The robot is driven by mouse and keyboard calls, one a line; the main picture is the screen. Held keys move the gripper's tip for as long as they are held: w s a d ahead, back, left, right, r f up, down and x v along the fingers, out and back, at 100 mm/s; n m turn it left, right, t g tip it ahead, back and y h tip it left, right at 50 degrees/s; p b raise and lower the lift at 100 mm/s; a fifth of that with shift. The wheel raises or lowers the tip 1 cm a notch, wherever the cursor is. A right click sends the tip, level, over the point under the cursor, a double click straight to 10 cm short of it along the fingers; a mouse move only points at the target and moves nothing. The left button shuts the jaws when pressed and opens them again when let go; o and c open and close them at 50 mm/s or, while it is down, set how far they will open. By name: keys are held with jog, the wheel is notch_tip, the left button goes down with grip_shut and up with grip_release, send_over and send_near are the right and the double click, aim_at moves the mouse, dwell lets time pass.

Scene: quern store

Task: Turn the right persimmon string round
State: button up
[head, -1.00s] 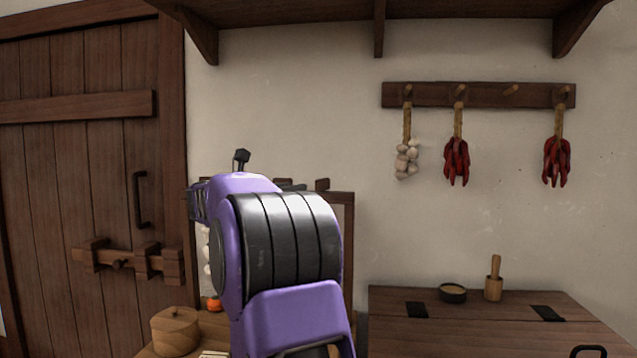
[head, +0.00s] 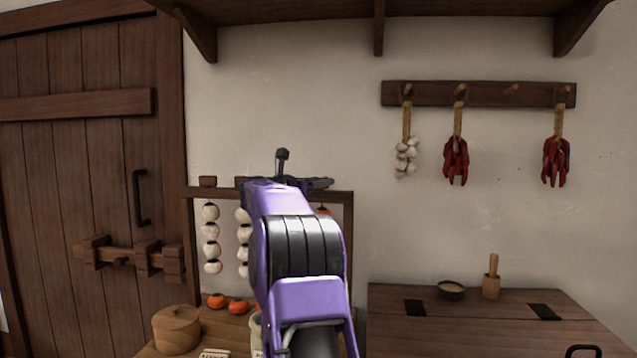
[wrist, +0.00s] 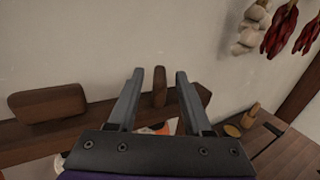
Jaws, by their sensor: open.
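Pale persimmon strings hang from a dark wooden rack (head: 345,196). The left string (head: 211,240) shows fully and the middle one (head: 243,240) partly. The right string is mostly hidden behind my arm; only an orange bit of it (head: 322,211) shows under the beam. In the wrist view the rack beam (wrist: 95,117) runs across, with a wide wooden block (wrist: 48,104) at left and a narrow upright block (wrist: 160,88) standing between my fingers. My gripper (wrist: 159,73) is open around that narrow block, with a gap on each side. Orange and white bits show below it.
Orange persimmons (head: 229,306), a round lidded box (head: 176,331) and a small label sit on the table below. A chest (head: 470,325) with a bowl and mortar stands at right. Garlic (head: 405,158) and chilli bunches hang on the wall above it.

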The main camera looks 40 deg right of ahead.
grip_shut()
